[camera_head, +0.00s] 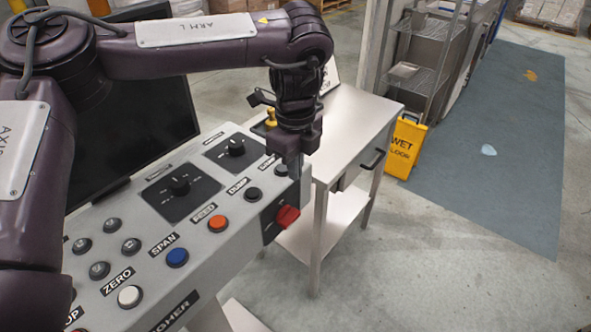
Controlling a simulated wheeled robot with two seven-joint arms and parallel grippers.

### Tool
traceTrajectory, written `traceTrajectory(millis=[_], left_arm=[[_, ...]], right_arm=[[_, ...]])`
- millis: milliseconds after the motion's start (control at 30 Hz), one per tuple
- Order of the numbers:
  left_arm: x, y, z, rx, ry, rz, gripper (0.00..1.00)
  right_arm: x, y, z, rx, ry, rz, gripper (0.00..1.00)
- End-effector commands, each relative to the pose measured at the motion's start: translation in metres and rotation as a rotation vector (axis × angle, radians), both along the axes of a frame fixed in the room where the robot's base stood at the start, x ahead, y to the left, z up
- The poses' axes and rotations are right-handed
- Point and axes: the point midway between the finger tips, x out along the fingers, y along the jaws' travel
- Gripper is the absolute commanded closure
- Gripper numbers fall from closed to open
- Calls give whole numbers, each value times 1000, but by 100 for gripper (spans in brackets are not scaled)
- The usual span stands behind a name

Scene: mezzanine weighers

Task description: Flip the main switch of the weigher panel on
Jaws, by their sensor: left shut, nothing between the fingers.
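The weigher panel (222,258) is a grey sloped box with labelled buttons and dials, running from the lower left to the middle. A red switch handle (288,215) on a dark plate is at the right end of its front face. It sticks out to the right. My left gripper (294,174) is shut and empty, pointing down at the panel's right end, just above the red handle in the picture. I cannot tell whether its fingertips touch the panel. They partly cover the area beside a black button (281,170). My right gripper is out of view.
A black monitor (135,105) stands behind the panel, partly hidden by my left arm. A steel table (355,120) stands to the right. Bare floor (430,270) lies at the lower right.

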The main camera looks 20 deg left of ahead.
Motion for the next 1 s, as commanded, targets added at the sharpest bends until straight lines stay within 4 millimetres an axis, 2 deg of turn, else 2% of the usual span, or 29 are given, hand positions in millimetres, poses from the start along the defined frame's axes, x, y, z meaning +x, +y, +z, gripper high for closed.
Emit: traceTrajectory(millis=[33,100,300,500,700,1000], left_arm=[[-1,0,-14,-2,7,0,100],[-1,0,-29,-2,7,1,100],[-1,0,-68,3,4,-1,100],[-1,0,-97,2,2,-1,100],[0,0,-110,0,1,-1,100],[0,0,-112,0,0,0,100]], right_arm=[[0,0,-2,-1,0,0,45],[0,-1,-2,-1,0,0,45],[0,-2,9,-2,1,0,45],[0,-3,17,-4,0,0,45],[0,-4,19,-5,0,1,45],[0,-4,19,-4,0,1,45]])
